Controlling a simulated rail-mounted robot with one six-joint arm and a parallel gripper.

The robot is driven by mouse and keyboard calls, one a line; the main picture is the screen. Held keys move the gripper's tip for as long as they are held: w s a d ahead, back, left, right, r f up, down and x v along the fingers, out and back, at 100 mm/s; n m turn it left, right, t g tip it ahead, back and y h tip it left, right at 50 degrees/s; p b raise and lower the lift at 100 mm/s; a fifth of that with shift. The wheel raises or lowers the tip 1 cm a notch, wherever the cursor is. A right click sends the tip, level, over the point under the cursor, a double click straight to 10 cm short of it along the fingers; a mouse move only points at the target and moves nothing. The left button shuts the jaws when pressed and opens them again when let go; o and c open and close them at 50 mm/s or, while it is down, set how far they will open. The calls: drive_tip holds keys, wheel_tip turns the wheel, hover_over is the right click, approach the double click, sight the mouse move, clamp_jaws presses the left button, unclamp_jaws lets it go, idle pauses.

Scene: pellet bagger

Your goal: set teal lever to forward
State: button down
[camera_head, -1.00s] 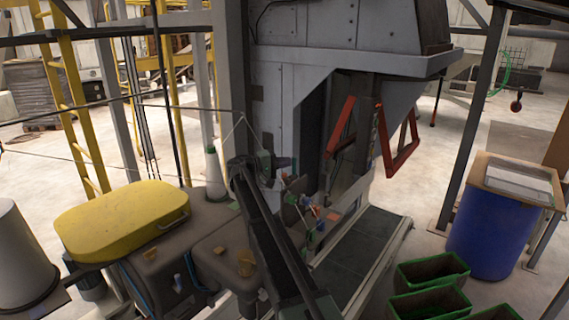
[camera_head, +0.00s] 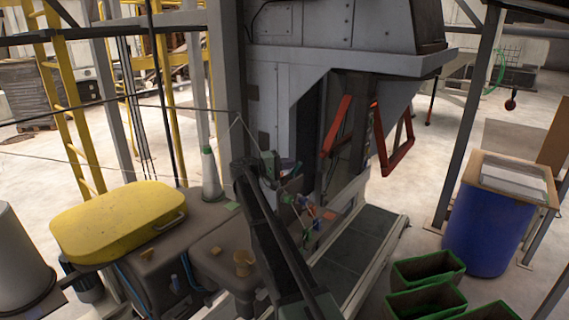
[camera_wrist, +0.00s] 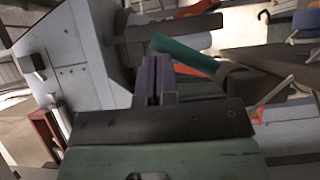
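The teal lever (camera_wrist: 185,52) is a short bar in the wrist view, slanting from upper left down to a dark hub (camera_wrist: 240,82) at right. My gripper (camera_wrist: 154,62) has two purple fingers side by side with only a thin slit between them, and nothing shows between them. The fingertips are just left of and below the lever's free end; I cannot tell whether they touch it. In the head view my gripper is by the machine's front, mostly hidden by my dark arm, and I cannot pick out the teal lever surely there.
The grey machine housing (camera_head: 315,22) rises behind, with a red frame (camera_head: 396,150) at its right. A yellow-lidded box (camera_head: 120,218) stands at left. A blue drum (camera_head: 487,228) and green-rimmed bins (camera_head: 428,268) stand at right. A conveyor (camera_head: 352,245) runs between.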

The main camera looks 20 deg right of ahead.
drive_tip(key=shift+s+d+f+b, duration=0.2)
drive_tip(key=shift+s+d, duration=0.1)
drive_tip(key=shift+s, duration=0.25)
drive_tip(key=shift+s+d+f+b, duration=0.2)
drive_tip(key=shift+s+d, duration=0.1)
drive_tip(key=shift+s, duration=0.25)
drive_tip(key=w+a, duration=0.1)
drive_tip(key=a, duration=0.9)
drive_tip(key=shift+a, duration=0.35)
